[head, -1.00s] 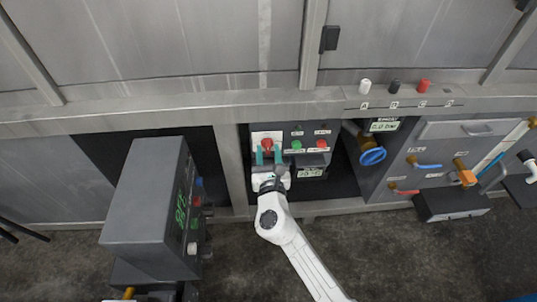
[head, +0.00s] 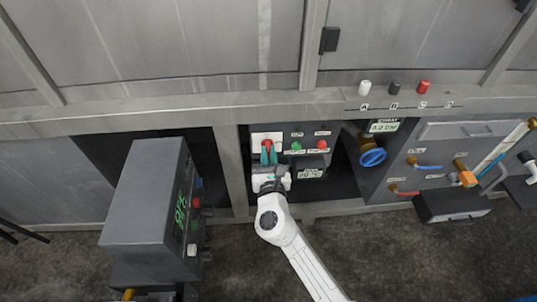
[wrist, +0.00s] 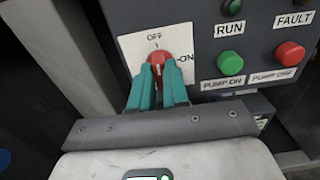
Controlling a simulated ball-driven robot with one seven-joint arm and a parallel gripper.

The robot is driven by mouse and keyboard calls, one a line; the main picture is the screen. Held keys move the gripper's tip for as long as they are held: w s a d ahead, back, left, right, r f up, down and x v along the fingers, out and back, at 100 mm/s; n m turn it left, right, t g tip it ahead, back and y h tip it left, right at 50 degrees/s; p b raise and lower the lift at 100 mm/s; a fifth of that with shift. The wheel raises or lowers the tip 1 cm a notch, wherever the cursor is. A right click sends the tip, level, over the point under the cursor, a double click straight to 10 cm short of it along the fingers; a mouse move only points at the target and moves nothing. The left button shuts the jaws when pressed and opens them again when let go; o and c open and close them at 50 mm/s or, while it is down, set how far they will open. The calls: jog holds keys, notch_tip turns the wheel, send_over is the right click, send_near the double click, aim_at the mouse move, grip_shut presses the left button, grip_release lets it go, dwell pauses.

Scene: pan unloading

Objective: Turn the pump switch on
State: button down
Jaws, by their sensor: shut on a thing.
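The pump switch is a red rotary knob (head: 267,142) on a white plate of the grey control panel. In the wrist view the knob (wrist: 156,58) sits between the labels OFF above and ON to its right. Its exact setting is hard to read because the fingers cover its lower part. My gripper (head: 268,153) reaches the knob from the front. Its teal fingers, clear in the wrist view (wrist: 157,78), are shut on the knob from left and right.
Right of the knob are a green PUMP ON button (wrist: 230,63) and a red PUMP OFF button (wrist: 288,54), with RUN and FAULT lamps above. A dark grey box (head: 145,200) stands left of my arm. A blue valve wheel (head: 372,157) is to the right.

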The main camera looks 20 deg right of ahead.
jog(key=shift+m+b, duration=0.3)
jog(key=m+b, duration=0.2)
jog(key=shift+f+m+b, duration=0.2)
jog(key=shift+m+b, duration=0.15)
jog(key=shift+m, duration=0.05)
jog(key=m+b, duration=0.4)
jog(key=m, duration=0.1)
jog(key=shift+d+m, duration=0.1)
jog(key=shift+m, duration=0.2)
jog(key=m+b, duration=0.4)
jog(key=shift+f, duration=0.1)
jog(key=shift+d+m+b, duration=0.1)
jog(key=shift+m+b, duration=1.45)
jog(key=shift+m, duration=0.95)
jog(key=c, duration=1.1)
grip_release()
jog(key=shift+s, duration=0.1)
